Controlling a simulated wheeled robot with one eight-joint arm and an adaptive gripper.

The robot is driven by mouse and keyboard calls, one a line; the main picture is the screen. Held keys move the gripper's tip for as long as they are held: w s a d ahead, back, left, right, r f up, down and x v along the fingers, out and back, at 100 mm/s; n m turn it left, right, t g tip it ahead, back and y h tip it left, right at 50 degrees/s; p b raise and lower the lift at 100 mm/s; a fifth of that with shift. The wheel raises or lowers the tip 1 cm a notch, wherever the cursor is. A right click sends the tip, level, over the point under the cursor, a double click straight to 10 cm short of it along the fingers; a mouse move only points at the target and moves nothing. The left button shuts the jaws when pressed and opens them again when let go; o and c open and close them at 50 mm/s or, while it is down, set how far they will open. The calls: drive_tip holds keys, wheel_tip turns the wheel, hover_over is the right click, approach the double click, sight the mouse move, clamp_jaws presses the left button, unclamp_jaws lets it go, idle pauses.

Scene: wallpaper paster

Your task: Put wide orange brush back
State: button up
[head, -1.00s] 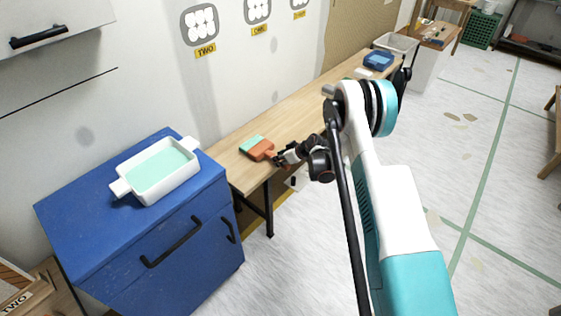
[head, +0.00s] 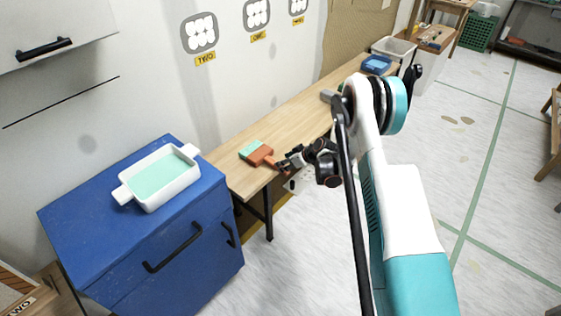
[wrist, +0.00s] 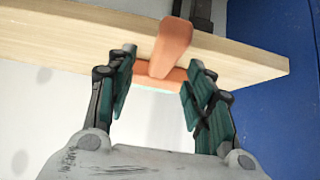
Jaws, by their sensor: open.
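The wide orange brush (head: 258,153) lies on the near left end of the wooden table, with its pale green bristle end toward the wall and its handle toward the front edge. My gripper (head: 285,166) is at that edge, close to the handle. In the wrist view the orange handle (wrist: 172,47) shows between and just beyond the two open fingers (wrist: 160,75). The fingers stand apart on either side of it. I cannot tell whether either finger touches the handle. Most of the brush head is hidden below the handle in the wrist view.
A blue cabinet (head: 90,222) left of the table (head: 290,121) carries a white tray (head: 186,180) with pale green content. A blue container (head: 376,63) and a whitish bin (head: 405,47) stand at the table's far end. The table's middle is bare. Open floor lies to the right.

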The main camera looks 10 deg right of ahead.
drive_tip(key=p+v, duration=0.2)
drive_tip(key=v, duration=0.7)
drive_tip(key=s+a+r+m+h, duration=0.15)
drive_tip(key=s+r, duration=0.25)
drive_tip(key=r, duration=0.6)
drive_tip(key=s+a+r+m, duration=0.15)
drive_tip(key=s+r, duration=0.25)
drive_tip(key=r, duration=0.5)
drive_tip(key=s+a+r+h, duration=0.15)
drive_tip(key=s+r, duration=0.25)
drive_tip(key=r, duration=0.6)
drive_tip(key=s+a+r+m+h, duration=0.1)
drive_tip(key=s+r+m, duration=0.1)
drive_tip(key=s, duration=1.1)
drive_tip(key=s+r+m+h, duration=0.1)
drive_tip(key=s+r, duration=0.4)
drive_tip(key=s, duration=0.9)
drive_tip(key=shift+s+a+m, duration=0.2)
drive_tip(key=shift+a+m, duration=0.2)
drive_tip(key=shift+m, duration=0.2)
